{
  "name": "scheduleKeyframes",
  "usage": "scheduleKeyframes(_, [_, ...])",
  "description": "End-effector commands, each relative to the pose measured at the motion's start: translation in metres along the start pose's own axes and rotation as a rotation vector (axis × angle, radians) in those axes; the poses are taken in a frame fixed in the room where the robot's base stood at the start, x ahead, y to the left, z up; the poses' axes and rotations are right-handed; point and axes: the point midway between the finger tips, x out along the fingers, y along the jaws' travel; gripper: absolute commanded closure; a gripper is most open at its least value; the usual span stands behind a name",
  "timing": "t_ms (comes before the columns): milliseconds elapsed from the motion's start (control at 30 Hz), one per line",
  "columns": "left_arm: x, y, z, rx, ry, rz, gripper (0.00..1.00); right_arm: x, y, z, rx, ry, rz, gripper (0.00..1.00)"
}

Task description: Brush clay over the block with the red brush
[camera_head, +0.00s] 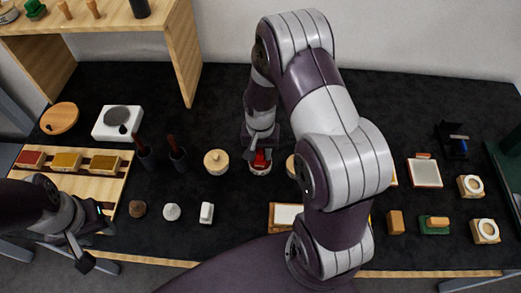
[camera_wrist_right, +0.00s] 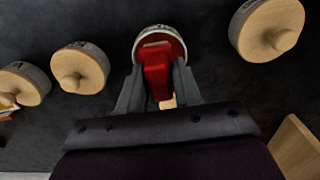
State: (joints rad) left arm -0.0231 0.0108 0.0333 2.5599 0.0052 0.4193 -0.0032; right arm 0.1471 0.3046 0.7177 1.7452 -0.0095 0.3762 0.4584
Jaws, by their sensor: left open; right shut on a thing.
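The red brush (camera_wrist_right: 156,72) is between the fingers of my right gripper (camera_wrist_right: 158,84), which is shut on it. In the head view the red brush (camera_head: 260,159) shows just below my right gripper (camera_head: 260,145). Its lower end is at the mouth of a round open pot (camera_head: 259,169). The pot's rim (camera_wrist_right: 171,31) shows around the brush in the wrist view; the bristles and contents are hidden. A white block (camera_head: 288,215) lies on a wooden board, partly hidden by my right arm. My left gripper (camera_head: 95,241) is open and empty at the lower left.
Wooden-lidded pots (camera_head: 216,161) (camera_wrist_right: 268,29) stand on both sides of the open pot. Dark cups (camera_head: 178,160) with handles, a scale (camera_head: 118,121) and a colour rack (camera_head: 76,162) are left. Small blocks and a framed panel (camera_head: 424,172) are right. A wooden shelf (camera_head: 184,55) stands behind.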

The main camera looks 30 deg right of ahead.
Motion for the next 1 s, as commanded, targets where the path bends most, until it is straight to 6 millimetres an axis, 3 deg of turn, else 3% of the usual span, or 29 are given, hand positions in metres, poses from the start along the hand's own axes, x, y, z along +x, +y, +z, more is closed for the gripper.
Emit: scheduleKeyframes(1000, [0.0063,0.0000,0.0008,0.000,0.000,0.000,0.57,0.0096,-0.0001,-0.0001,0.000,0.000,0.000,0.91])
